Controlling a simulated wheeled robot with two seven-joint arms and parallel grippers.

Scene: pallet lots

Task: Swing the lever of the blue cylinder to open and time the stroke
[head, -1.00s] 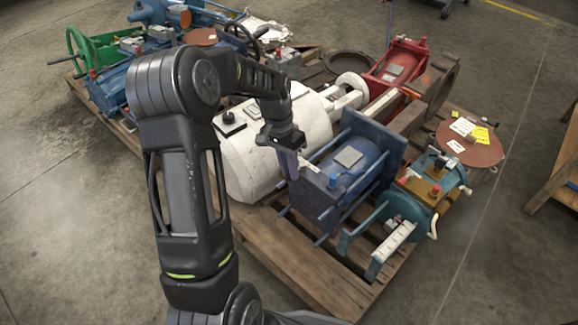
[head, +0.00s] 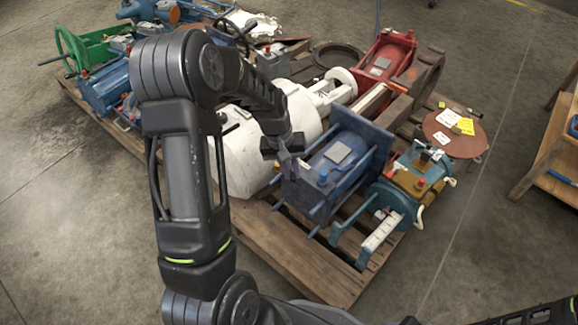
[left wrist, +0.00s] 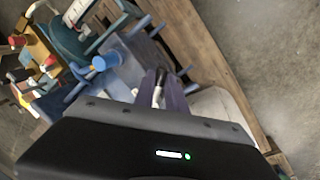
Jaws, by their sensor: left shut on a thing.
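The blue cylinder (head: 347,158) lies on the wooden pallet in the head view, with a square end plate, tie rods and a blue cap on top. My left gripper (head: 292,171) is at its near left end, pointing down. It is shut on the small pale lever (head: 303,163) there, largely hidden by the fingers. In the left wrist view the lever (left wrist: 158,88) shows as a light metal piece between the fingers of the left gripper (left wrist: 163,92). The cylinder's blue cap (left wrist: 104,63) is beside it. My right gripper is out of view.
A white tank (head: 245,165) stands close left of the gripper. A teal and brown unit (head: 405,185) is at the right, a red cylinder (head: 385,58) behind. The pallet's front boards (head: 275,240) are bare. A wooden bench (head: 545,165) stands far right.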

